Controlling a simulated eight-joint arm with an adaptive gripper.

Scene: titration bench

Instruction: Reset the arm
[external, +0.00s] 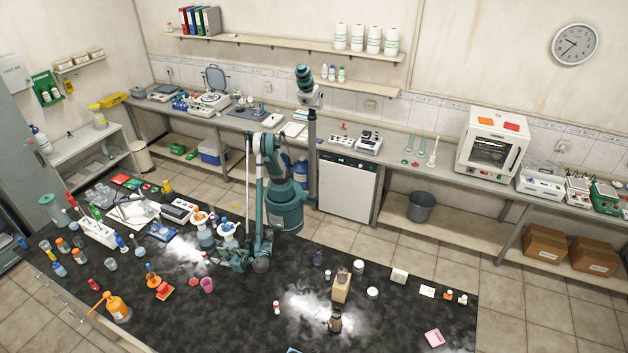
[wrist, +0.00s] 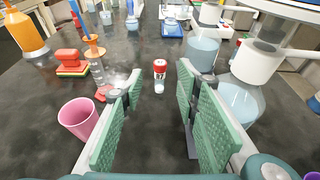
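My gripper (external: 222,262) is low over the black bench (external: 235,320), pointing left in the external view. In the wrist view my gripper (wrist: 158,95) has its two green-padded fingers spread apart, with nothing held between them. A small red-capped vial (wrist: 160,77) stands upright on the bench beyond the fingertips, seen through the gap. My arm (external: 268,175) is bent, with the forearm reaching down to the bench.
A pink cup (wrist: 80,118) stands left of the fingers. White-topped glassware (wrist: 240,100) stands close on the right. An orange bottle (external: 117,307) and red blocks (wrist: 70,62) are farther off. The bench front middle has free room around a red-capped vial (external: 277,307).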

